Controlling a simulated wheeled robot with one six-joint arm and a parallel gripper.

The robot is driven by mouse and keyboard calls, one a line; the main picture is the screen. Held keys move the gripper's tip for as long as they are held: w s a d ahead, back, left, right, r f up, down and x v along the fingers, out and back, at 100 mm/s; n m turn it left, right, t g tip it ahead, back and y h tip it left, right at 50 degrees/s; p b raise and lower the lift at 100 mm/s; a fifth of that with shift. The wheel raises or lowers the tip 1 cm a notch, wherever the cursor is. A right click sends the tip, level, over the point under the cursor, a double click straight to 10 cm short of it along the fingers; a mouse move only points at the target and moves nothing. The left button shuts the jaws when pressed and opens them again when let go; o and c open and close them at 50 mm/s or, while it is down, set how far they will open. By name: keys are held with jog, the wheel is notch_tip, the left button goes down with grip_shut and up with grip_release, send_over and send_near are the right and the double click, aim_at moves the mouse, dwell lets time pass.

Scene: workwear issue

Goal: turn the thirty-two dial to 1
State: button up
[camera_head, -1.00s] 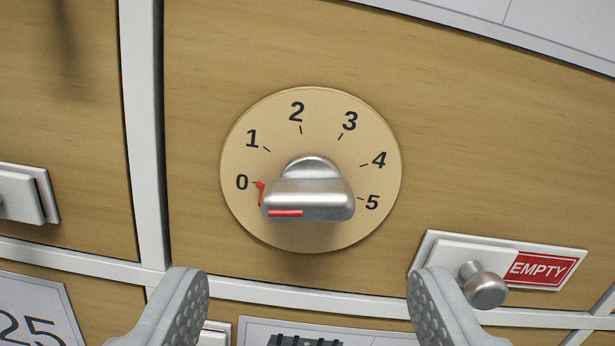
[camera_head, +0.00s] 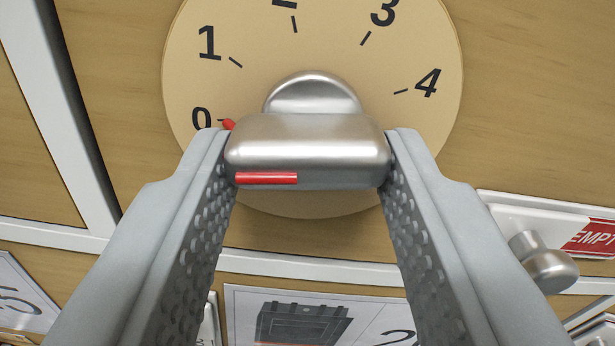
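The dial (camera_head: 320,207) is a round tan plate with printed numbers on a wood-look drawer front; 0 to 4 show at least in part, and 5 is hidden. Its silver bar knob (camera_head: 308,140) lies level, with a red stripe on its front left. A red pointer (camera_head: 229,124) behind the knob's left end points at the 0 mark. My gripper (camera_head: 308,150) has one finger at each end of the knob. Both fingertips appear to touch it, so it looks shut on the knob. No "thirty-two" label is readable here.
A label holder with a red EMPTY tag (camera_head: 592,238) and a small silver pull knob (camera_head: 543,262) sit at lower right, near my right finger. White frame strips (camera_head: 62,120) divide the drawer fronts. A picture label (camera_head: 305,318) shows below.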

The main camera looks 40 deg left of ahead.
dwell(0.3)
jog(key=m, duration=0.3)
jog(key=shift+s+a+m, duration=0.1)
jog(key=shift+m, duration=2.3)
jog(key=o, duration=1)
jog(key=shift+s, duration=0.1)
jog(key=v, duration=1.7)
jog(key=shift+s, duration=0.15)
